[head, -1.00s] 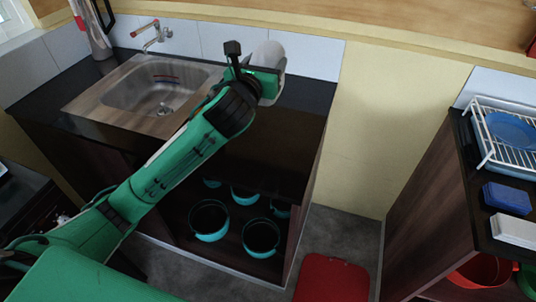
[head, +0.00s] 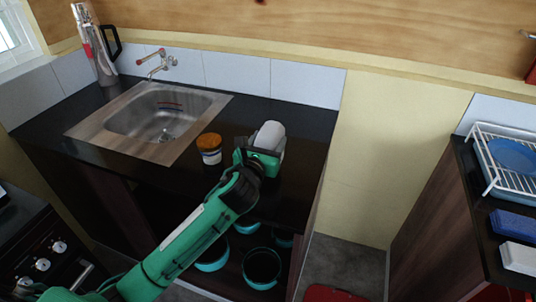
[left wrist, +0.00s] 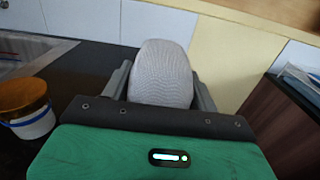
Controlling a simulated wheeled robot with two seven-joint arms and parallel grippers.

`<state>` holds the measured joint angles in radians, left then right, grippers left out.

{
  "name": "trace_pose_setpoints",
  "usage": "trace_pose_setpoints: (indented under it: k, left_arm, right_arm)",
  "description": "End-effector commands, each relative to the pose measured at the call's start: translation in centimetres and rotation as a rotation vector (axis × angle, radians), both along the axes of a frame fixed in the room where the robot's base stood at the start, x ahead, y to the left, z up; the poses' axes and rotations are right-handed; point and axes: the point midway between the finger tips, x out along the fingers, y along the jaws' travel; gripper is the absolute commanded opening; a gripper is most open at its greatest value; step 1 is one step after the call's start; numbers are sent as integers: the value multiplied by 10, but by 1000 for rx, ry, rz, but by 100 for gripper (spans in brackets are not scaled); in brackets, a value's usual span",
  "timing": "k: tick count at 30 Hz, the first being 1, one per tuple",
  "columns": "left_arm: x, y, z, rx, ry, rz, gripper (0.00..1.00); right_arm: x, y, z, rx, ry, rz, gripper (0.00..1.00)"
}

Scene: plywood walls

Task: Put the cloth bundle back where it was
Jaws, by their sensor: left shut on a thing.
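The cloth bundle (head: 269,136) is a pale grey rounded lump at the right part of the black counter. My left gripper (head: 266,152) is shut on it. In the left wrist view the bundle (left wrist: 162,73) stands upright between the two fingers of my left gripper (left wrist: 160,90). Its lower part is hidden by the gripper body, so I cannot tell whether it touches the counter. My right gripper is in neither view.
A jar with an orange-brown lid (head: 209,148) stands just left of the gripper. The sink (head: 160,112) lies further left, with a kettle-like jug (head: 95,45) behind it. Teal pots (head: 262,268) sit below the counter. A dish rack (head: 500,160) stands at far right.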

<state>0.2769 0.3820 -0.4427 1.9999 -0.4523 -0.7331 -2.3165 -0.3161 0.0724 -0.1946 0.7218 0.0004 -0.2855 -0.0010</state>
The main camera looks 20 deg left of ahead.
Motion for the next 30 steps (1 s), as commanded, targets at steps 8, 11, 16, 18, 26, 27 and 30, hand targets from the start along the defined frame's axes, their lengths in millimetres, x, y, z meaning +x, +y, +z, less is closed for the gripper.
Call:
trace_pose_setpoints:
  k: [8,11,16,18,26,27,30]
  left_arm:
    - [0,0,-39,-2,3,1,31]
    - [0,0,-43,0,1,0,31]
    - [0,0,-42,1,0,0,31]
    - [0,0,-43,1,0,0,31]
    - [0,0,-45,1,1,0,82]
    - [0,0,-45,1,1,0,82]
    - [0,0,-45,1,1,0,82]
  right_arm:
    - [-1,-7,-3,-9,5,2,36]
    - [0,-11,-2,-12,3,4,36]
    - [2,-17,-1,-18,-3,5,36]
    - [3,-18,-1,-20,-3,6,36]
    - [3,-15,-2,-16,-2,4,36]
    - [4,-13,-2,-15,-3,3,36]
    - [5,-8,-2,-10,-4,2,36]
